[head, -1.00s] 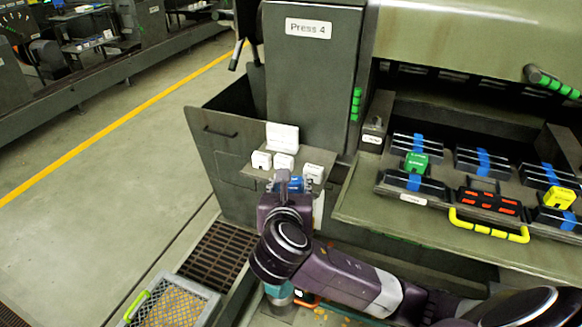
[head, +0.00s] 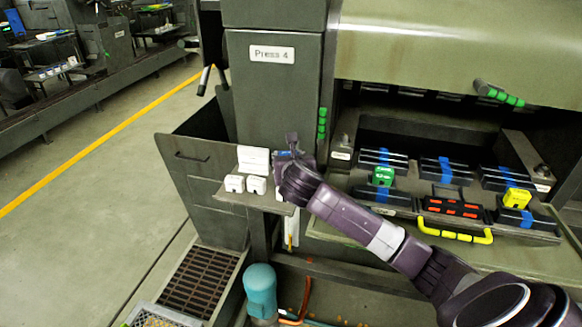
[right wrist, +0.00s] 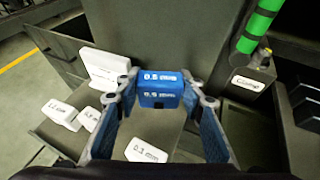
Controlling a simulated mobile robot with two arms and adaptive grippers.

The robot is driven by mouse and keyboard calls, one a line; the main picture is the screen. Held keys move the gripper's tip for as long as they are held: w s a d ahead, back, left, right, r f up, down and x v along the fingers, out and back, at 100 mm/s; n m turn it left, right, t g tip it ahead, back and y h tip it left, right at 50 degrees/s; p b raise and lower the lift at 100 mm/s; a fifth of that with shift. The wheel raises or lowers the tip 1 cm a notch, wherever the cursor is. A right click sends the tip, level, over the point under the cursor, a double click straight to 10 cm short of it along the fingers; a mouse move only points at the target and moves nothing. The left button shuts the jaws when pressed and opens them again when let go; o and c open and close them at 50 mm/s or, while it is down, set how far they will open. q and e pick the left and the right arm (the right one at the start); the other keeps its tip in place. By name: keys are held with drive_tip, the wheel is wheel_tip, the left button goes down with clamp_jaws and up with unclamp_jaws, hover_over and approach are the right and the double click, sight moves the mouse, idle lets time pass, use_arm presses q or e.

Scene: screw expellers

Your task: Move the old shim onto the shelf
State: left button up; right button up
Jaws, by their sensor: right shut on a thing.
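A blue shim marked "0.5 mm" (right wrist: 162,92) sits between the fingers of my right gripper (right wrist: 165,86), which is shut on it. In the head view the right gripper (head: 290,152) is at the right end of the small grey shelf (head: 232,199), and only a little blue shows there. In the right wrist view the shim is over the back part of the shelf (right wrist: 165,122); I cannot tell whether it touches. My left gripper is not in view.
White blocks (head: 234,183) and a white box (head: 253,158) occupy the shelf's left part. Another white block (right wrist: 146,151) lies near the front in the wrist view. The Press 4 housing (head: 272,95) rises behind. A tray with a yellow handle (head: 455,235) is right.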

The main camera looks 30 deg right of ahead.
drive_tip(key=shift+w+d+f+p, duration=0.3)
drive_tip(key=shift+w+d+f, duration=0.6)
drive_tip(key=shift+d+f, duration=0.2)
drive_tip(key=shift+f, duration=0.5)
wheel_tip(320, 180, down, 3)
drive_tip(key=shift+r, duration=0.2)
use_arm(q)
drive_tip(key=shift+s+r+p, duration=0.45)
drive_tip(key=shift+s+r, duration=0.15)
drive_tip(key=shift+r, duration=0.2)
use_arm(e)
drive_tip(key=shift+w+d+f, duration=0.15)
drive_tip(key=shift+f, duration=0.5)
drive_tip(key=o, duration=1.2)
drive_tip(key=shift+f, duration=0.1)
drive_tip(key=shift+c, duration=0.2)
